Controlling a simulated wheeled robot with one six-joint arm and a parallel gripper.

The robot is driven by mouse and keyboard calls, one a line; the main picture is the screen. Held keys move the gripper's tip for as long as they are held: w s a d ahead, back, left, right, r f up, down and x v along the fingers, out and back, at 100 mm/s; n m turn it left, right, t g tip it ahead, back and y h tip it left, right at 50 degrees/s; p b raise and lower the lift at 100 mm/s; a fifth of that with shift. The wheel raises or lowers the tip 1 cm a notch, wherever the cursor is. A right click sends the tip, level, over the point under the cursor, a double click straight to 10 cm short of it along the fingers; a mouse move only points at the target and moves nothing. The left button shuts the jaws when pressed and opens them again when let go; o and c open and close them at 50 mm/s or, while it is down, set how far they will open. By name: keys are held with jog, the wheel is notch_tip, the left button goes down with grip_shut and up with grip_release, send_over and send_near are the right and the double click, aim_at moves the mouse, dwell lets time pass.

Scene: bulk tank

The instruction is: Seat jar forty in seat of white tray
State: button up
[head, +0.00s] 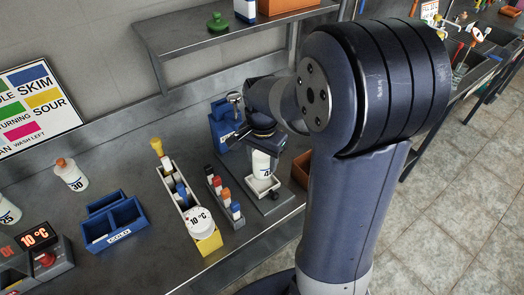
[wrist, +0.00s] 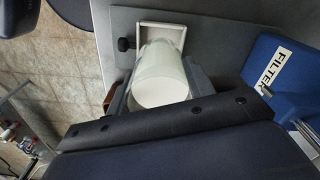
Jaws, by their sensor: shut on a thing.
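A white jar (head: 262,163) with a dark number, partly hidden, stands upright at the white tray (head: 264,188). My gripper (head: 264,142) is shut around the upper part of the jar. In the wrist view the pale jar (wrist: 161,78) sits between the two grey fingers of my gripper (wrist: 160,92). Its far end lies within the outline of the square white tray (wrist: 180,36). I cannot tell whether its base touches the tray's floor. My arm hides part of the jar's top.
A blue filter box (wrist: 282,72) stands close beside my gripper. In the head view, a rack of coloured-cap vials (head: 226,200), a long white rack (head: 178,190) and a blue bin (head: 112,222) stand left of the tray. The counter's front edge is close to the tray.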

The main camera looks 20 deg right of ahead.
aim_at(262, 170)
jog(key=shift+f, duration=2.3)
jog(key=shift+f, duration=0.2)
jog(key=o, duration=1.2)
notch_tip(262, 170, up, 12)
jog(key=shift+r, duration=0.25)
jog(key=shift+f, duration=0.1)
